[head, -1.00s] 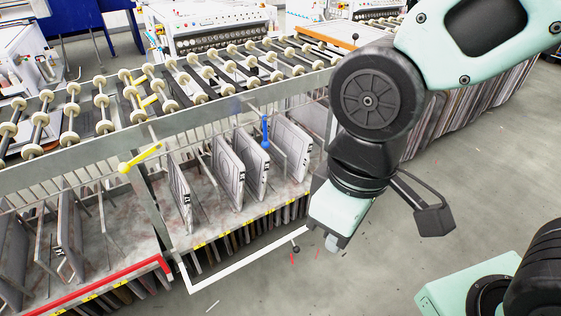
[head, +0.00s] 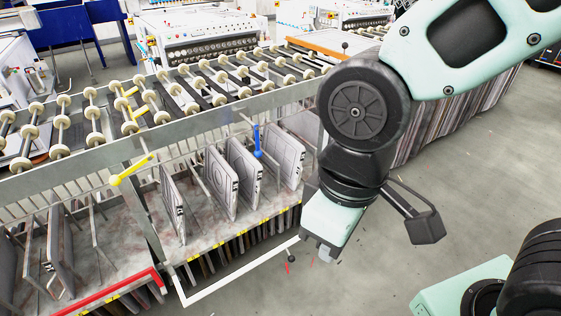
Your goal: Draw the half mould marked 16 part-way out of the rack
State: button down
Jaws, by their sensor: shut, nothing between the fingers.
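Several grey half moulds stand upright in the lower rack (head: 205,243), with small dark labels on their near edges. One (head: 172,204) stands at the left of this bay, two (head: 220,183) (head: 243,170) stand close together in the middle, and one (head: 285,157) stands at the right. The numbers are too small to read, so I cannot tell which is 16. My gripper (head: 323,256) points down in front of the rack's right end, to the right of the moulds and apart from them. It is shut and empty; its fingers are small and partly hidden by its body.
A roller table (head: 150,110) tops the rack. A yellow lever (head: 130,170) and a blue lever (head: 257,142) stick out from its front rail. A white bar (head: 240,272) juts out low at the front, with a red-edged bay (head: 110,292) to the left. Open grey floor lies right.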

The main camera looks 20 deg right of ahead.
aim_at(223, 180)
jog(key=i+j+z, duration=0.3)
jog(key=j, duration=0.2)
jog(key=j+z, duration=0.25)
jog(key=j, duration=0.25)
jog(key=i+j+z, duration=0.15)
jog(key=j+z, duration=0.15)
jog(key=j, duration=0.3)
jog(key=j+z, duration=0.25)
jog(key=j, duration=0.35)
